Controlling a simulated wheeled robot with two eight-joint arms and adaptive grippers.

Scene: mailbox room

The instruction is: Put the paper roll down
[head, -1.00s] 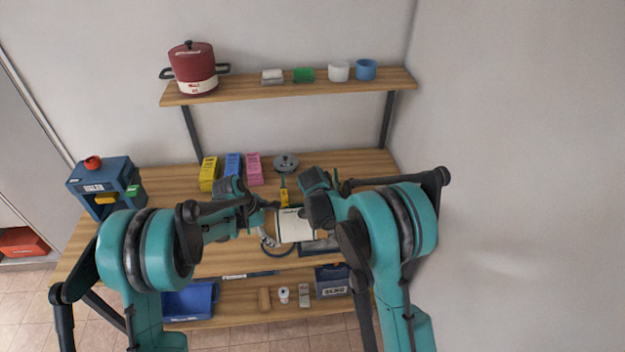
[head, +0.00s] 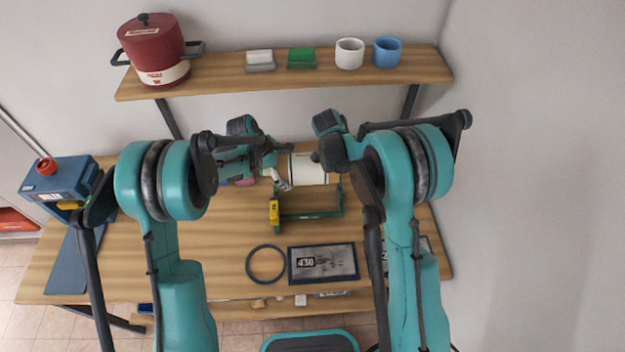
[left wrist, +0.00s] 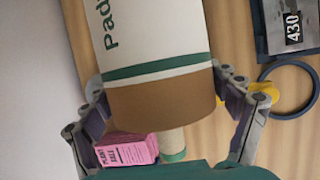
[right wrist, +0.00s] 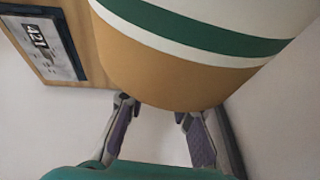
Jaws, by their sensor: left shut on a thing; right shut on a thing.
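The paper roll (head: 308,169) is white with green stripes and brown ends; it lies level between my two grippers above the back of the table. Its printed side shows in the left wrist view (left wrist: 150,42), and its other end fills the top of the right wrist view (right wrist: 180,70). My left gripper (head: 277,172) is shut on the left end of the roll, with a finger on each side. My right gripper (head: 326,158) is shut on the right end. A green stand with a yellow end (head: 310,214) stands on the table just in front of the roll.
A dark panel marked 430 (head: 322,263) and a dark ring (head: 266,264) lie on the table (head: 190,250). A pink box (left wrist: 128,149) is close below the left gripper. The shelf above holds a red pot (head: 152,50) and cups. A blue machine (head: 62,178) stands at left.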

